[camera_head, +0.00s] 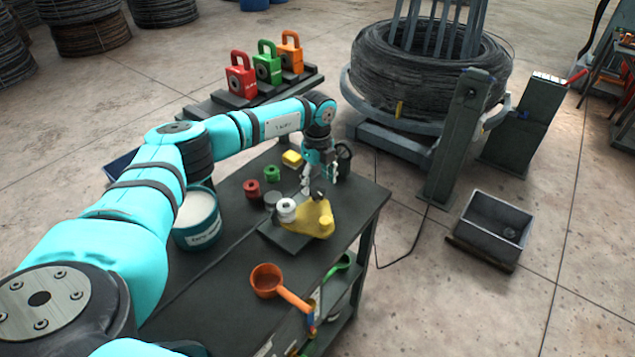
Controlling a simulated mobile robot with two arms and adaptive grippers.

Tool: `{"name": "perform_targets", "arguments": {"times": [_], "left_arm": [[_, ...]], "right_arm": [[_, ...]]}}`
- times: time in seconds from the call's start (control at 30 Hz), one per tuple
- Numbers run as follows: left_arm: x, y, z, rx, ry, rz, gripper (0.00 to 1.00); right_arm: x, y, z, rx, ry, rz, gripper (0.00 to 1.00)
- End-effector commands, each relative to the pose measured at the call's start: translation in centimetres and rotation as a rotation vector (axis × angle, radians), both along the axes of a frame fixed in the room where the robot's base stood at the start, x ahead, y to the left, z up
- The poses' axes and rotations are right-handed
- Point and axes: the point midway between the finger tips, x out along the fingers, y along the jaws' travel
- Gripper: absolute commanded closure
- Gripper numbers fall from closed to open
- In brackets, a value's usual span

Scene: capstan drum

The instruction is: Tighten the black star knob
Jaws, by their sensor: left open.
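A small black knob (318,196), probably the star knob, shows on the yellow fixture (311,219) near the right end of the dark cart; its shape is too small to make out. My left gripper (319,184) points down just above it with fingers apart, open and empty. I cannot tell whether the fingers are level with the knob or above it. A white spool-like piece (286,208) stands beside the fixture on a dark base plate (287,238). My right gripper is out of view.
Padlock-shaped blocks (267,66) stand behind. A wire coil (415,75) and a grey bin (494,225) lie right.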

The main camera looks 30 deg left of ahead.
Motion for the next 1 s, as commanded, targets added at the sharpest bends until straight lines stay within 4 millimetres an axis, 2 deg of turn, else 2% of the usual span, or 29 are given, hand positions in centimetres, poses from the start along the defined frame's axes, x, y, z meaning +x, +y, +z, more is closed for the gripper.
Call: {"name": "perform_targets", "arguments": {"times": [0.07, 0.2, 0.4, 0.57, 1.0], "left_arm": [[-0.1, 0.0, -1.1, 0.0, 0.004, 0.001, 0.36], [0.0, 0.0, -2.5, 0.0, 0.001, 0.0, 0.36], [0.0, 0.0, -3.1, 0.001, -0.001, 0.0, 0.36], [0.0, 0.0, -3.1, 0.0, -0.001, 0.0, 0.36], [0.0, 0.0, -3.1, 0.0, -0.001, 0.0, 0.91]], "right_arm": [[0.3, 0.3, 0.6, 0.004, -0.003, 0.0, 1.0], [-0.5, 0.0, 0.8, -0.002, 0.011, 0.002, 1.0], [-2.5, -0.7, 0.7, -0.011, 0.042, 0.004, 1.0], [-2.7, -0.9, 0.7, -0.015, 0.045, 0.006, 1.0], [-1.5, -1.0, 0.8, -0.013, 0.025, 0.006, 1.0]]}}
